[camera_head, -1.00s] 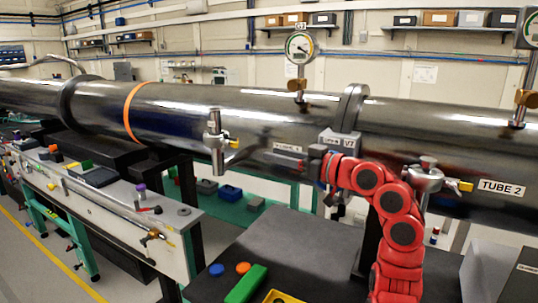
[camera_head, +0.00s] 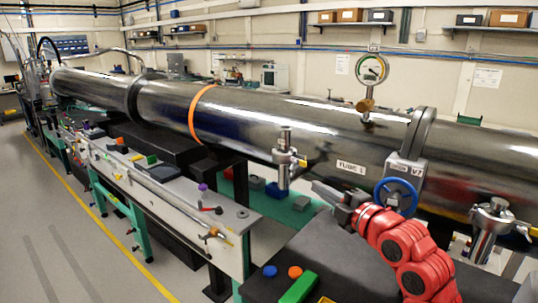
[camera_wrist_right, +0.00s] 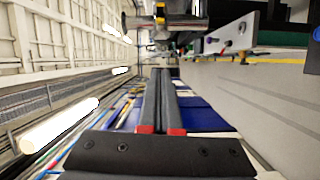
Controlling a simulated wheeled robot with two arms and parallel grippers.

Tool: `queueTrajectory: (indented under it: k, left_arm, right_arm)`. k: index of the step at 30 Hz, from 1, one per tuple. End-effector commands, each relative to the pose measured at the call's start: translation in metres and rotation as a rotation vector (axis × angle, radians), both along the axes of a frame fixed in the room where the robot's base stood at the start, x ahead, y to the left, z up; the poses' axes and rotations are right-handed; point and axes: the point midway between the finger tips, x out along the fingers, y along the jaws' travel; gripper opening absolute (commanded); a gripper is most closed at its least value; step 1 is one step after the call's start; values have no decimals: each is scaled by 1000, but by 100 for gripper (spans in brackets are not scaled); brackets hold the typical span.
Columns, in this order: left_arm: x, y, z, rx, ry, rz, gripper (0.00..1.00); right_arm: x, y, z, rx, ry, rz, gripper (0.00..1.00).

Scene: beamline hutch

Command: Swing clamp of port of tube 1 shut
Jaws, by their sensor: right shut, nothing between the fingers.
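The tube labelled TUBE 1 (camera_head: 352,167) is a long dark shiny pipe. Its port (camera_head: 284,180) is a short upright metal stub in front of the pipe, with a clamp (camera_head: 286,158) around its middle and a yellow-tipped part sticking out to the right. I cannot tell how far open the clamp is. My right gripper (camera_head: 318,188) is shut and empty, pointing left at the port from a short way to its right. In the right wrist view the shut fingers (camera_wrist_right: 161,75) point towards a metal fitting (camera_wrist_right: 180,20) with a yellow part, probably the port. My left gripper is not visible.
A valve with a blue handwheel (camera_head: 396,197) stands close above my right wrist. Another metal port (camera_head: 490,228) is at the right. A dark cart top (camera_head: 335,262) with coloured pieces lies below my arm. A long grey bench (camera_head: 165,190) runs left.

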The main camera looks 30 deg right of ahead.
Motion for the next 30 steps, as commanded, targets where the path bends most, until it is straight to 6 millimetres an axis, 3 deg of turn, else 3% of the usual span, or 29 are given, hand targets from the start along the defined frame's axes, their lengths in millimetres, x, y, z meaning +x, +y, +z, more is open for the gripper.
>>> queueTrajectory:
  k: [4, 8, 20, 24, 30]
  left_arm:
    - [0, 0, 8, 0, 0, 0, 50]
    - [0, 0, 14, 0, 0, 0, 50]
    - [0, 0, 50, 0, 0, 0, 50]
    - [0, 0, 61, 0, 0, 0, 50]
    - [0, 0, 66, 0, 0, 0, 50]
  right_arm:
    - [-5, -1, 2, -101, -6, -27, 0]
    - [10, 0, 1, -100, -1, -23, 0]
    - [93, 3, 4, -97, -2, -23, 0]
    - [99, -20, 3, -96, -1, -29, 0]
    - [103, -35, 1, -99, -6, -27, 0]
